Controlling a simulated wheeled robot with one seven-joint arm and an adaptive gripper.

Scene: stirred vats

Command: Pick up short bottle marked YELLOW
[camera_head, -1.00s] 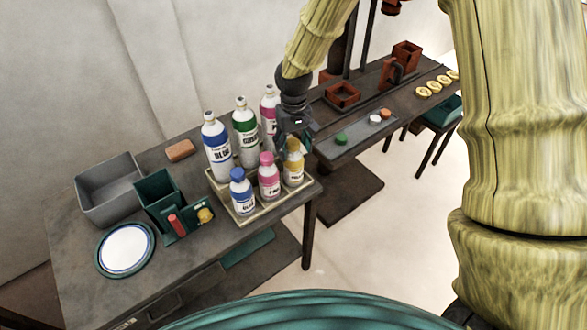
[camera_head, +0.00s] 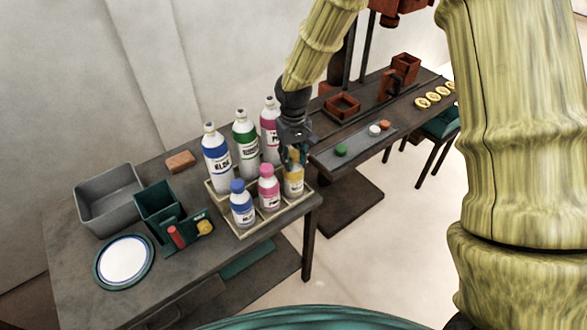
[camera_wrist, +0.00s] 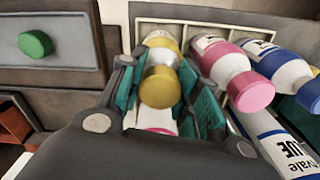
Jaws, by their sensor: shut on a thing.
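The short yellow bottle (camera_head: 293,184) stands in the front right of the bottle tray (camera_head: 247,231). My gripper (camera_head: 295,160) comes down from above and is shut on its upper part, hiding the cap in the head view. In the wrist view, the gold cap of the yellow bottle (camera_wrist: 160,86) lies between the teal finger pads of my gripper (camera_wrist: 163,95). The bottle looks upright and still in the tray; whether it is lifted at all I cannot tell.
A short pink bottle (camera_head: 269,190) and a short blue bottle (camera_head: 241,206) stand to its left. Tall blue (camera_head: 217,160), green (camera_head: 245,138) and pink (camera_head: 269,125) bottles stand behind. A grey bin (camera_head: 108,196), green holder (camera_head: 158,202) and plate (camera_head: 124,260) are farther left.

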